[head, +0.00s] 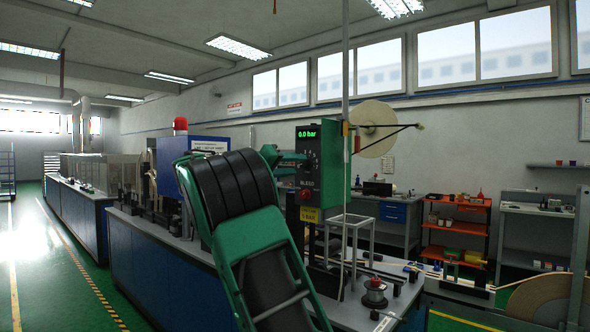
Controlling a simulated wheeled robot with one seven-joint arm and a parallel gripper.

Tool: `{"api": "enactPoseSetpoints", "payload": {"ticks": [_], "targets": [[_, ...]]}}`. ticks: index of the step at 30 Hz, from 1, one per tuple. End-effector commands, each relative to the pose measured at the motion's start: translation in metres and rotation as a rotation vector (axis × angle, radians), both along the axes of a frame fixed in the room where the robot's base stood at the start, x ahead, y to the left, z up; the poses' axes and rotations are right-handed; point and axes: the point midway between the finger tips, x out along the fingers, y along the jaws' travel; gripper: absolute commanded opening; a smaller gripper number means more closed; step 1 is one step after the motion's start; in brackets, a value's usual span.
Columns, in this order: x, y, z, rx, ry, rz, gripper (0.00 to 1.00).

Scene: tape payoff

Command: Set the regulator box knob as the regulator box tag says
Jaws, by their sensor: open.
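The regulator box (334,165) stands upright on a post above the bench, with a black front panel and green side. Its lit display (307,134) reads 0.0 bar in green. A round dark knob (309,164) sits below the display, its setting too small to read. A red button (305,194) is lower on the panel. A yellow tag (309,214) hangs under the box; its small lettering cannot be read surely. My green arm rises from the bottom centre, and my gripper (294,157) is at the panel's left edge beside the knob, partly hidden by the arm. Contact cannot be told.
A long blue bench (160,262) runs away to the left. A tape reel (374,128) is mounted behind the box. A small spool (375,293) stands on the bench at right. An orange shelf (456,232) is farther back. Green floor lies open at left.

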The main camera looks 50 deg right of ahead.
Motion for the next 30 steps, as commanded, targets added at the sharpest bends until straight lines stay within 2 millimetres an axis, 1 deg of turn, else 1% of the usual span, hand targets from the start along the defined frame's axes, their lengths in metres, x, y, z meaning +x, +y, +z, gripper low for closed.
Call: {"api": "enactPoseSetpoints", "payload": {"ticks": [1, 6, 10, 17, 18, 20, 21, 22, 24, 25, 30], "targets": [[-0.001, -0.008, 0.0, -0.001, 0.0, -0.004, 0.42], [-0.001, -0.022, 0.0, 0.0, -0.001, -0.001, 0.42], [0.0, -0.025, 0.0, 0.001, -0.001, 0.001, 0.42], [0.0, -0.025, 0.0, 0.0, 0.0, 0.0, 0.42], [0.0, -0.025, 0.0, 0.0, 0.0, 0.0, 0.33], [0.0, -0.025, 0.0, 0.0, 0.0, 0.0, 0.18], [0.0, -0.025, 0.0, 0.001, 0.0, 0.001, 0.09], [0.0, -0.025, 0.0, 0.001, 0.0, 0.001, 0.02], [0.0, -0.025, -0.001, 0.001, 0.001, 0.001, 0.01], [0.001, -0.031, -0.001, 0.001, 0.001, 0.001, 0.01], [0.0, -0.027, -0.001, 0.003, -0.009, 0.0, 0.01]]}}
